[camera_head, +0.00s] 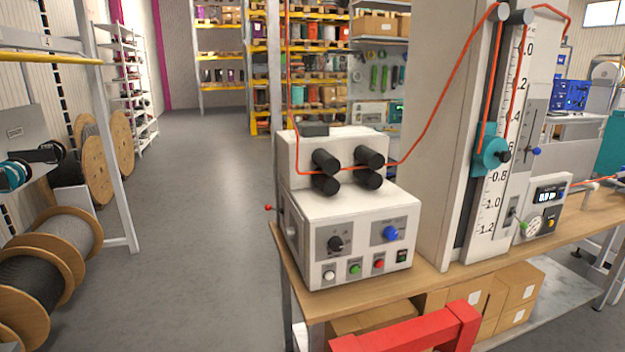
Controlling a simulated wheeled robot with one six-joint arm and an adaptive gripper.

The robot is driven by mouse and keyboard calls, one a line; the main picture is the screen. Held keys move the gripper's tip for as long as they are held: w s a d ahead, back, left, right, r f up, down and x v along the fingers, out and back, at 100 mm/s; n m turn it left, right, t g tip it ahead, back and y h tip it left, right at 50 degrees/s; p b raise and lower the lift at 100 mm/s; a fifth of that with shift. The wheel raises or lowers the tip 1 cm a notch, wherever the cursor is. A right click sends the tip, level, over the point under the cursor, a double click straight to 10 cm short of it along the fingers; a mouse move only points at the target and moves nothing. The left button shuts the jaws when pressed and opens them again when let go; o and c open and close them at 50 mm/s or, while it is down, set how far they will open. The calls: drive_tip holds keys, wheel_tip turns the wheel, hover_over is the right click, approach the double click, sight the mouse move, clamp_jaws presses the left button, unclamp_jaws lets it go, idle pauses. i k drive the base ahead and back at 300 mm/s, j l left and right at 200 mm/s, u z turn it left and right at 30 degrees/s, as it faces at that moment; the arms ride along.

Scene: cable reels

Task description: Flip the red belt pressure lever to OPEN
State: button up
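A small lever with a red ball knob (268,208) sticks out at the left side of the white machine (345,232) on the workbench. It is the only red lever I can make out, and it looks small and far off. Its tip points left, away from the housing. No OPEN marking can be read beside it, so I cannot tell its setting. The machine carries black rollers (369,159) with an orange cable (350,169) running between them. My gripper is not in view.
The workbench (430,277) continues right, with a tall scale column (500,140) and a small display box (545,215). Cardboard boxes (515,285) sit below. Cable reels (50,250) stand at left. The floor (200,220) between is clear. A red bar crosses the bottom edge.

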sight(268, 207)
drive_tip(key=i+j+u, duration=0.8)
drive_tip(key=i, duration=0.55)
drive_tip(key=i+u, duration=0.25)
drive_tip(key=i, duration=0.45)
drive_tip(key=i+j+z, duration=0.1)
drive_tip(key=i+z, duration=0.25)
drive_tip(key=z, duration=0.15)
drive_tip(key=i+j+z, duration=0.25)
drive_tip(key=z, duration=0.25)
drive_tip(key=i+j+z, duration=0.6)
drive_tip(key=j+z, duration=0.2)
drive_tip(key=z, duration=0.15)
drive_tip(key=i+j+z, duration=0.1)
drive_tip(key=j+z, duration=0.9)
drive_tip(key=u, duration=0.5)
